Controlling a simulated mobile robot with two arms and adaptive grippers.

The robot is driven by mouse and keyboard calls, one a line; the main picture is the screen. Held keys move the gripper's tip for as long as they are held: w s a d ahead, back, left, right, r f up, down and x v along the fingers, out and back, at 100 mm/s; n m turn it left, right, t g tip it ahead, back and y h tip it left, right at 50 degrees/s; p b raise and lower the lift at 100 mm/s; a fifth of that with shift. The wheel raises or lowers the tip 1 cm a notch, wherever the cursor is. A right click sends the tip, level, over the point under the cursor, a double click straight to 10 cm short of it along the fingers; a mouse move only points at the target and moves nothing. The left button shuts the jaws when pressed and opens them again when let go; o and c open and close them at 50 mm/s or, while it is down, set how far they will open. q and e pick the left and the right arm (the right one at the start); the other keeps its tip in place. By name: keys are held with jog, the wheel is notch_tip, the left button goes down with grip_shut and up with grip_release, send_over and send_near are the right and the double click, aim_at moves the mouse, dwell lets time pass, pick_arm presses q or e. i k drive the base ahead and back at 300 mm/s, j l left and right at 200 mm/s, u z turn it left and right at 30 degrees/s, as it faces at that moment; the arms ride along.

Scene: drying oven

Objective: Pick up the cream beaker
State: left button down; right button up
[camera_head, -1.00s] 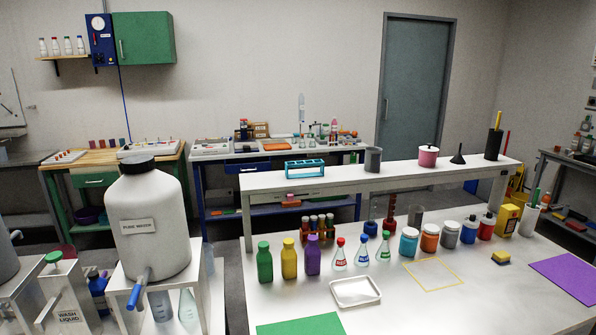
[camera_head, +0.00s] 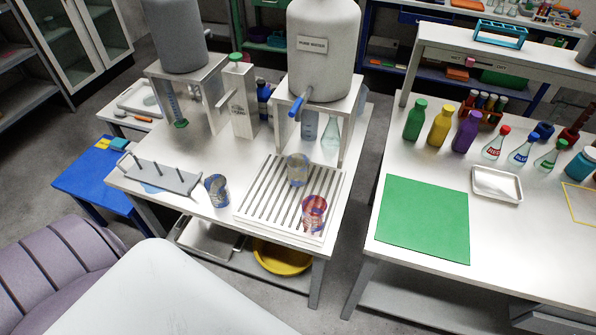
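A glass beaker with a cream tint (camera_head: 297,170) stands upright on the slatted draining rack (camera_head: 243,209), near its upper middle. It looks like the cream beaker. A red-patterned beaker (camera_head: 313,213) stands nearer on the same rack, toward its right front. A blue-patterned beaker (camera_head: 217,191) stands on the white table just left of the rack. Neither of my grippers shows in the head view.
The large pure water tank (camera_head: 325,65) on its stand rises behind the rack. A pegged stand (camera_head: 165,178) lies left. A green mat (camera_head: 425,215) covers part of the right bench, beyond a floor gap. A yellow basin (camera_head: 282,258) sits on the lower shelf.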

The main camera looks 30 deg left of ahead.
aim_at(297, 163)
jog(key=j+z, duration=0.1)
jog(key=j, duration=0.3)
jog(key=k+j+z, duration=0.1)
jog(key=j, duration=0.3)
jog(key=j+z, duration=0.1)
jog(key=j, duration=0.35)
jog(key=k+j+z, duration=0.1)
jog(key=j, duration=0.3)
jog(key=k+j, duration=0.1)
jog(key=j, duration=0.25)
jog(key=k+j+z, duration=0.15)
jog(key=j, duration=0.25)
jog(key=k+j+z, duration=0.1)
jog(key=j, duration=0.3)
jog(key=k+j+z, duration=0.1)
jog(key=j, duration=0.3)
